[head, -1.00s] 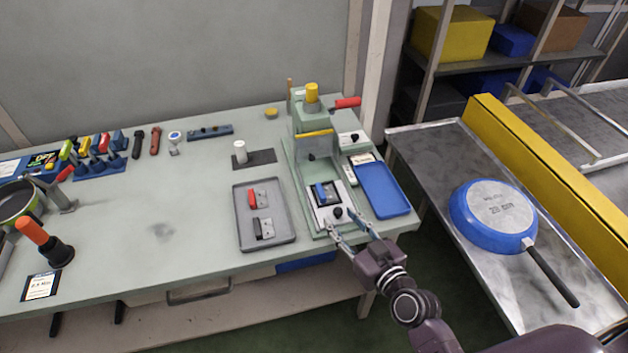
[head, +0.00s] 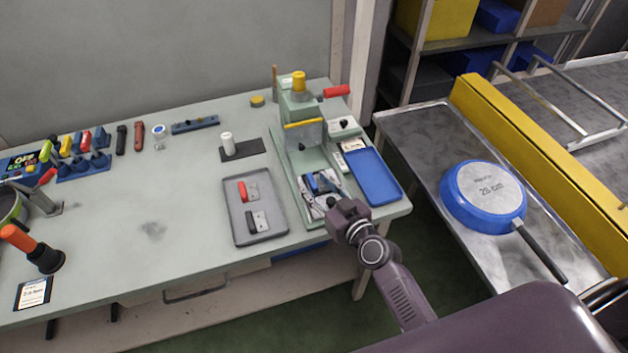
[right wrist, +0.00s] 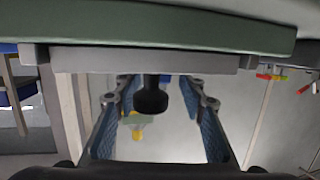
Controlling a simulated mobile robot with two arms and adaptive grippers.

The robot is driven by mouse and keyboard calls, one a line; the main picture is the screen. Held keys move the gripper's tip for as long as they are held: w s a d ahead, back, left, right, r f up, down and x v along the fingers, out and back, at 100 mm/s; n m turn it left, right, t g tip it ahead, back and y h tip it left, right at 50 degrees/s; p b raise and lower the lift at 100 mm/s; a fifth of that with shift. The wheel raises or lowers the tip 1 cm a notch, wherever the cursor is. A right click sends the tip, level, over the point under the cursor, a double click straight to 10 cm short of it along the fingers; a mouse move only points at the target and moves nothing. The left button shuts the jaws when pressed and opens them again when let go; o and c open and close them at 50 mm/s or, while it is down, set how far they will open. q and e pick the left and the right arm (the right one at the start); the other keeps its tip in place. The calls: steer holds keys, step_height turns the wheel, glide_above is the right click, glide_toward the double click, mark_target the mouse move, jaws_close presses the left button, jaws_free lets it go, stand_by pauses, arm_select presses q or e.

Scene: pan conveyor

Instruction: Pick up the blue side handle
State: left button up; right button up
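The blue side handle (head: 317,182) lies in the fixture at the front of the green press (head: 298,111) on the bench. My right gripper (head: 324,192) is low over the front of this fixture, close to the handle, and partly hides it. In the right wrist view, my right gripper (right wrist: 160,100) is open, its two blue-padded fingers well apart. A black knob (right wrist: 151,98) shows between them, under the edge of a pale plate (right wrist: 140,60). A small bit of blue shows behind the knob; I cannot tell if it is the handle. My left gripper is not in view.
A grey tray (head: 233,222) with a red handle (head: 242,192) and a black handle (head: 250,222) lies left of the press. An empty blue tray (head: 374,177) lies right of it. A blue pan (head: 485,195) is upside down on the metal conveyor table at right.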

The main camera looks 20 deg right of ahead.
steer(key=shift+w+a+f, duration=0.1)
steer(key=shift+w, duration=0.2)
steer(key=shift+c, duration=0.4)
jaws_close()
